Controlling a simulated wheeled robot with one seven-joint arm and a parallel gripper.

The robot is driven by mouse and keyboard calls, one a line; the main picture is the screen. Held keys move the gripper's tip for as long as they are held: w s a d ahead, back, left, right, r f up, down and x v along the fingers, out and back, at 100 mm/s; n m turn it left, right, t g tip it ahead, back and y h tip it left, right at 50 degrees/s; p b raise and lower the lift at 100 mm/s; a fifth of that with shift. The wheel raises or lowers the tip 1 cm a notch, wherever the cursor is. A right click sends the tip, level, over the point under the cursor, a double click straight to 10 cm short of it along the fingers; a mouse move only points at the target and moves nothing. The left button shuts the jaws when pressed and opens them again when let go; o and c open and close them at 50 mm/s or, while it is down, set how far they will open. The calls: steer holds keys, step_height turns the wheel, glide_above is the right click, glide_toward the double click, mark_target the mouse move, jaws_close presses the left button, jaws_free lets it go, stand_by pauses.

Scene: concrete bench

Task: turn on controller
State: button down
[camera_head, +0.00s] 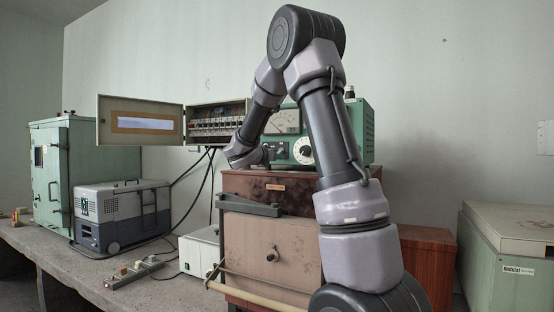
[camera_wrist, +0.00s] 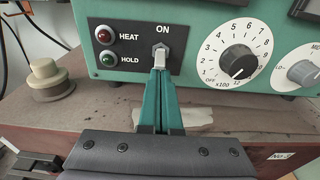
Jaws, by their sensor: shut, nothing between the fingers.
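The controller is a green box with a dial face (camera_head: 358,130), on top of a brown cabinet in the head view. In the wrist view its green front panel (camera_wrist: 205,62) fills the upper part. A metal toggle switch (camera_wrist: 160,50) sits under the label ON on a black plate. Its pale lever appears to point down, partly behind the fingertips. A red HEAT lamp (camera_wrist: 104,35) and a green HOLD lamp (camera_wrist: 108,58) are left of it. My gripper (camera_wrist: 161,73) is shut and empty, its teal fingertips just at or below the lever. I cannot tell whether they touch.
A numbered black dial (camera_wrist: 238,62) is right of the switch. A round beige knob-like object (camera_wrist: 50,82) stands on the cabinet at left. An open fuse box (camera_head: 216,122) is left of the controller. The brown cabinet (camera_head: 235,183) lies below my gripper.

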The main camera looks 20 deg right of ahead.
steer(key=shift+s+a+r+g+y, duration=0.1)
steer(key=shift+r+g+y, duration=0.3)
steer(key=shift+g+y, duration=0.15)
steer(key=shift+a+r+g+y, duration=0.1)
steer(key=shift+r+g+y, duration=0.35)
steer(key=shift+y, duration=0.3)
steer(key=shift+a+r+g+y, duration=0.1)
steer(key=shift+r+g+y, duration=0.1)
steer(key=shift+g+y, duration=0.4)
steer(key=shift+r, duration=0.2)
